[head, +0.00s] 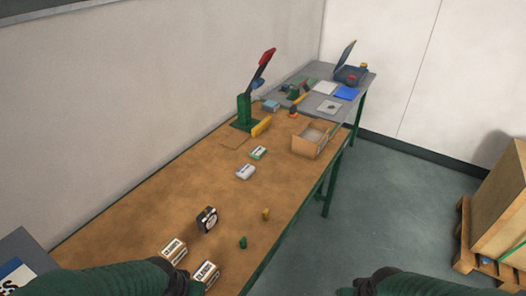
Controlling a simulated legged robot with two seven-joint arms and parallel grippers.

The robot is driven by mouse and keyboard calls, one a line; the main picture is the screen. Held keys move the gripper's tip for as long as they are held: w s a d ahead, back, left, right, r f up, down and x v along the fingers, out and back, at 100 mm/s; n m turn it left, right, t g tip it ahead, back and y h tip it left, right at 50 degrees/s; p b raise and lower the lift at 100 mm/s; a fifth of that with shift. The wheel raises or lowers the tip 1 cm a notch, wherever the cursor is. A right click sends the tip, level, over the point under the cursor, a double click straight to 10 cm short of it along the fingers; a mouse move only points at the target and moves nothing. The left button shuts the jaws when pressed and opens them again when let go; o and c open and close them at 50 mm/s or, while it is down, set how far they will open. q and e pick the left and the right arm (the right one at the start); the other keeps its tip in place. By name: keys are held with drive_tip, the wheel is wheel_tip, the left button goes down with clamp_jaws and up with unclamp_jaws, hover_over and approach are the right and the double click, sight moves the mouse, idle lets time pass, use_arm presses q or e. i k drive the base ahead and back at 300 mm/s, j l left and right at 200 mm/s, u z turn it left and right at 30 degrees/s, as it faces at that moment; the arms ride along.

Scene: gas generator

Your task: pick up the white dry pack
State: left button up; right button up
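A small white pack (245,172) lies flat on the brown wooden table (150,205), near its middle; it looks like the white dry pack, but its label is too small to read. A similar white pack with green on it (258,153) lies just behind it. My green arms show only at the bottom edge, the left at bottom left and the right at bottom right.
An open cardboard box (311,140) and green press (244,110) stand beyond. A crate on a pallet (502,205) stands right. Floor between is clear.

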sight(247, 170)
drive_tip(key=i+l+u, duration=0.35)
drive_tip(key=i+l, duration=1.65)
drive_tip(key=i, duration=0.05)
